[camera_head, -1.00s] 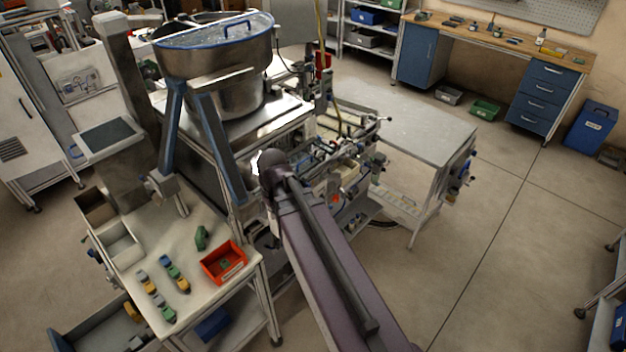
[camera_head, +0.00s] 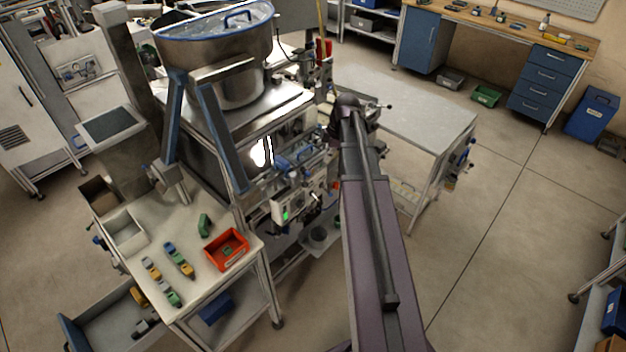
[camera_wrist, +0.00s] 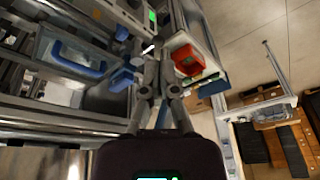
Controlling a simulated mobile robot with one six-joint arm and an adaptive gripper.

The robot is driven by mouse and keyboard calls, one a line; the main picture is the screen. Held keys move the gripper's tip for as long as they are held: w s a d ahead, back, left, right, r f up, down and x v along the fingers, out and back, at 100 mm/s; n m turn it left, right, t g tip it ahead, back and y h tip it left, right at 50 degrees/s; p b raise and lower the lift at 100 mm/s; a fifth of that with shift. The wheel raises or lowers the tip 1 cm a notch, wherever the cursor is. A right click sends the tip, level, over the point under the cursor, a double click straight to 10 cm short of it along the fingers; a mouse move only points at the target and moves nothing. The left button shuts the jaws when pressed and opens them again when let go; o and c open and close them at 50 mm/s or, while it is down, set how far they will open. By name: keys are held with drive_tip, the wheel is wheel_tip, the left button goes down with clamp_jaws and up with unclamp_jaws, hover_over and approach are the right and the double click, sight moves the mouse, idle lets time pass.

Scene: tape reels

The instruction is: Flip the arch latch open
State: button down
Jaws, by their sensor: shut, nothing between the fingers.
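My gripper (camera_wrist: 157,62) is shut and empty in the wrist view, its fingertips close together near the machine's edge. I cannot tell which part is the arch latch. A blue arch-shaped handle (camera_wrist: 72,62) sits on a clear-covered box at the left of the wrist view, apart from the fingers. A blue block (camera_wrist: 122,79) lies just left of the fingers; contact is unclear. In the head view my arm hides the gripper and part of the machine around it.
A steel bowl with a blue-handled lid (camera_head: 225,60) stands left of my arm. A grey table (camera_head: 425,115) is behind and right. A cart (camera_head: 190,235) holds an orange-red bin (camera_head: 227,262) and several small parts. Floor at right is open.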

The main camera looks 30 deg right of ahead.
sight(298, 180)
drive_tip(key=d+n, duration=0.1)
drive_tip(key=d, duration=0.1)
drive_tip(key=shift+w+d, duration=0.1)
drive_tip(key=shift+d, duration=0.25)
drive_tip(key=shift+f, duration=0.15)
drive_tip(key=w+a+f+b, duration=0.1)
drive_tip(key=a+f+b, duration=0.5)
drive_tip(key=f+b, duration=0.4)
drive_tip(key=shift+w+a, duration=0.3)
drive_tip(key=shift+a, duration=0.05)
idle(0.7)
